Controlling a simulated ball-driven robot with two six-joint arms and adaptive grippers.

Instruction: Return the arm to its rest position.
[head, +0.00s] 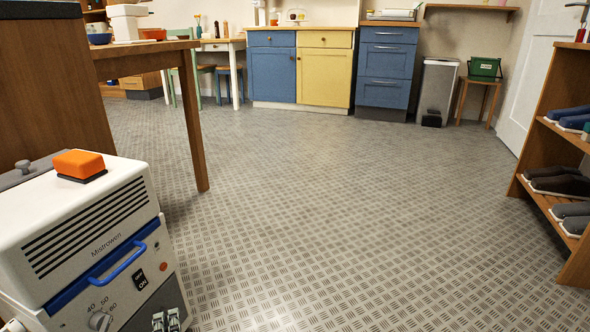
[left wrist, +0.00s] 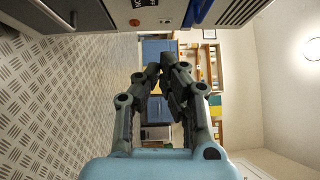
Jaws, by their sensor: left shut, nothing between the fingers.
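My left gripper (head: 166,320) shows at the bottom edge of the head view, in front of the lower part of a white machine (head: 40,232). In the left wrist view the same gripper (left wrist: 161,68) points away from the camera, its dark fingers close together and shut, with nothing between them. The machine's front also shows along the top of that view, apart from the fingertips as far as I can see. Most of my left arm is hidden in the head view. My right gripper is in neither view.
An orange sponge-like block (head: 78,163) lies on the machine. A wooden table (head: 150,47) stands behind it. A shoe shelf (head: 548,150) stands at the right. Blue and yellow cabinets (head: 324,70), a bin (head: 437,90) and a stool (head: 478,100) line the back. The middle floor is clear.

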